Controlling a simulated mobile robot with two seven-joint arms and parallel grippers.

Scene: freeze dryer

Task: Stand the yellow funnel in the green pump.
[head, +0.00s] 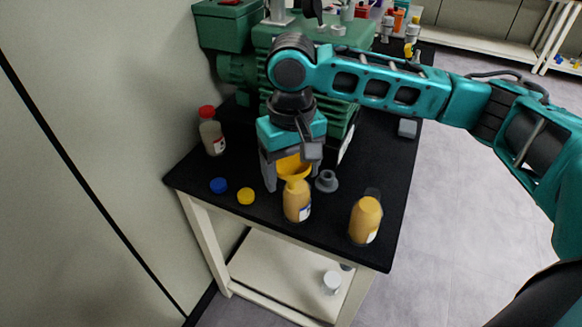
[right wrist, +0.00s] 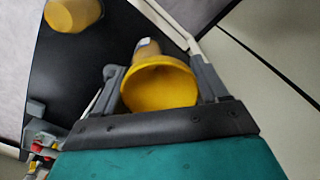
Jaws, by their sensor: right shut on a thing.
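The yellow funnel (head: 293,168) is between the fingers of my right gripper (head: 290,174), which is shut on it. The funnel's wide mouth faces the camera in the right wrist view (right wrist: 158,88), with a grey finger on each side. A yellow bottle (head: 297,203) stands directly below the funnel; I cannot tell whether the funnel's stem is in its neck. The green pump (head: 240,68) stands at the back of the black-topped table, partly hidden behind my right arm. Its opening for the funnel cannot be made out. My left gripper is not in view.
On the black table (head: 190,172) are a second yellow bottle (head: 365,220), a grey flanged part (head: 327,182), a blue cap (head: 219,186), a yellow cap (head: 246,197), a red-capped bottle (head: 212,135) and a small grey block (head: 407,128). A wall borders the left.

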